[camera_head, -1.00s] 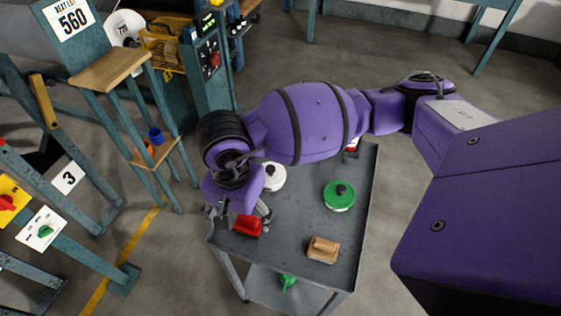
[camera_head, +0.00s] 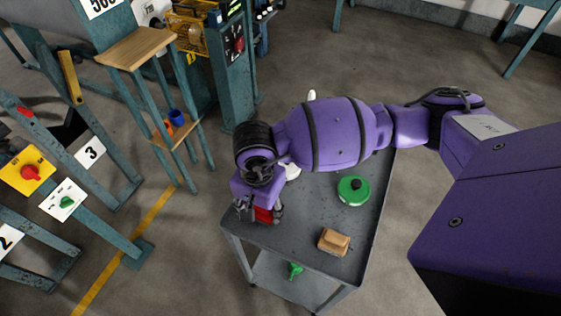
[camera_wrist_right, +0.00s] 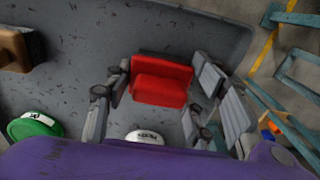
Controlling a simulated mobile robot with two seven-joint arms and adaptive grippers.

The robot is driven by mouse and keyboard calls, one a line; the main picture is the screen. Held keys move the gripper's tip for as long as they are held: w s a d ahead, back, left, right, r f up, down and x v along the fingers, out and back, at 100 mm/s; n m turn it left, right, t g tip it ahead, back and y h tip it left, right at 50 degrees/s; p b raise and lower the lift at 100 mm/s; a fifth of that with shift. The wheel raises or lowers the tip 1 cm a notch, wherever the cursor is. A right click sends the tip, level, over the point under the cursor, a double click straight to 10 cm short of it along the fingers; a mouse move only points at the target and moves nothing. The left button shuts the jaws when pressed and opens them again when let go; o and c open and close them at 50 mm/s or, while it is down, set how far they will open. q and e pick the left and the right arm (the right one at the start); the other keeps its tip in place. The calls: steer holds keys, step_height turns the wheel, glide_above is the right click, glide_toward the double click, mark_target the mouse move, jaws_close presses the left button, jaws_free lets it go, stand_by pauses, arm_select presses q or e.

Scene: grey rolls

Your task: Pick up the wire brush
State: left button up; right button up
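A red block-shaped object (camera_wrist_right: 162,80) lies at the near-left corner of the grey cart, and it also shows in the head view (camera_head: 264,215). A wooden brush-like block (camera_head: 334,241) lies on the cart to the right, apart from the gripper. My left gripper is not in view.
The grey cart top (camera_head: 300,222) has a raised rim. A green round object (camera_head: 353,190) and a white round one (camera_wrist_right: 145,137), partly hidden by my arm, stand on it. A green item (camera_head: 295,270) is on the lower shelf. Blue-green stands (camera_head: 160,110) are at the left.

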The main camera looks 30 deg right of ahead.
steer(key=shift+w+r, duration=0.15)
steer(key=c, duration=0.5)
steer(key=shift+c, duration=0.2)
steer(key=shift+a+r, duration=0.1)
steer(key=shift+r, duration=0.6)
steer(key=s+a+r, duration=0.7)
steer(key=s+r, duration=0.4)
steer(key=s, duration=0.1)
steer(key=shift+s+r+p, duration=0.15)
steer(key=shift+r+p, duration=0.1)
steer(key=shift+p, duration=0.05)
